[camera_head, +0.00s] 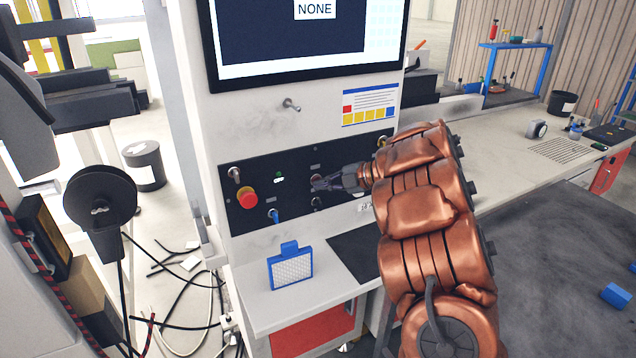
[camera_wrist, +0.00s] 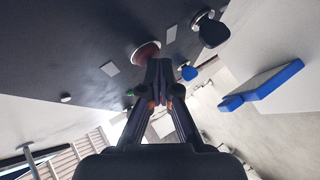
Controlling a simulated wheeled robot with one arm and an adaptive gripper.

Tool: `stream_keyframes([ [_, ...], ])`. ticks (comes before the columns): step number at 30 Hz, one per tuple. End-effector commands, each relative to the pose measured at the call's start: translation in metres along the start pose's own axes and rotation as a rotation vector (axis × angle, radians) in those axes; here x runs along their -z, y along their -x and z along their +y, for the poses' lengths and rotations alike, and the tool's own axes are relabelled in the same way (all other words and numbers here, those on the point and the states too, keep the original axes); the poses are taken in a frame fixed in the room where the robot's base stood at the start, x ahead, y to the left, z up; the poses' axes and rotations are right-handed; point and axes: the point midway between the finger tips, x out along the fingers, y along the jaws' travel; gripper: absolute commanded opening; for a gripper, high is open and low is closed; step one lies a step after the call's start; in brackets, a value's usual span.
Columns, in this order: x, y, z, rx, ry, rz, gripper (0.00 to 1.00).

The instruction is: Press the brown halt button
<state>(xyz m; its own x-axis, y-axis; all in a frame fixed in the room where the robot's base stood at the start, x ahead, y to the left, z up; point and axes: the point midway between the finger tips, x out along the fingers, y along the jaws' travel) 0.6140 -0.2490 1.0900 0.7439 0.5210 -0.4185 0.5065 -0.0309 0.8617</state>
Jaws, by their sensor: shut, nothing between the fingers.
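The brown halt button (camera_wrist: 146,51) is a reddish-brown round cap in a pale ring on the dark control panel (camera_head: 335,158). It shows in the wrist view just beyond my fingertips. In the head view my fingers hide most of it. My gripper (camera_head: 322,184) is shut and empty, reaching in from the right toward the panel's middle. In the wrist view its closed fingertips (camera_wrist: 160,66) overlap the lower right edge of the button. I cannot tell whether they touch it.
A dark knob (camera_wrist: 210,32) stands out nearby. A blue-framed block (camera_head: 290,266) stands on the ledge below. A screen (camera_head: 305,35) hangs above.

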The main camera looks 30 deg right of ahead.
Motion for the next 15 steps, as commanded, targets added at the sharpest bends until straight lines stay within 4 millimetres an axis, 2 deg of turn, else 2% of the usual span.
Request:
stream_keyframes([
  [15, 0.008, 0.011, -0.010, 0.000, -0.002, -0.001, 0.00],
])
